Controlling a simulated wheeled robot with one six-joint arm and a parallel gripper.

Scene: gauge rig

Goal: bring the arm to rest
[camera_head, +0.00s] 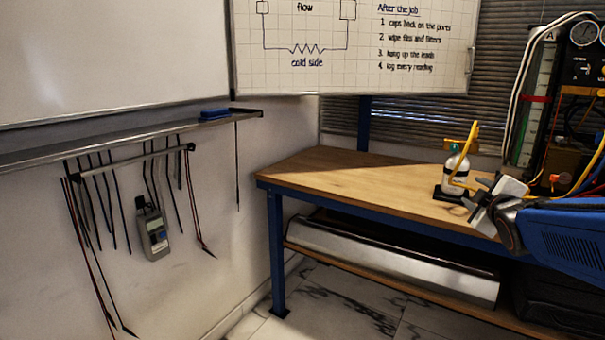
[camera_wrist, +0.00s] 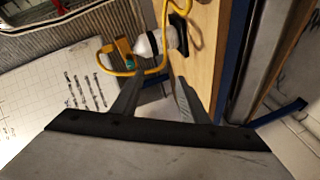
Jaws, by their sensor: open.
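My gripper (camera_head: 484,196) is at the right of the head view, at the end of my blue arm, over the front edge of the wooden bench (camera_head: 345,178). Its jaws are apart and nothing shows between them. In the wrist view the two dark fingers of my gripper (camera_wrist: 160,88) point toward a small white bottle (camera_wrist: 150,43) with a yellow hose. In the head view this bottle (camera_head: 457,167) stands upright on a black base, just behind and left of the gripper. I cannot tell the exact gap between them.
A gauge rig (camera_head: 543,95) with hoses stands at the right. A long metal cover (camera_head: 390,262) lies on the bench's lower shelf. Leads and a handheld meter (camera_head: 153,233) hang on the left wall below a tray holding a blue eraser (camera_head: 214,113). The bench's left part is clear.

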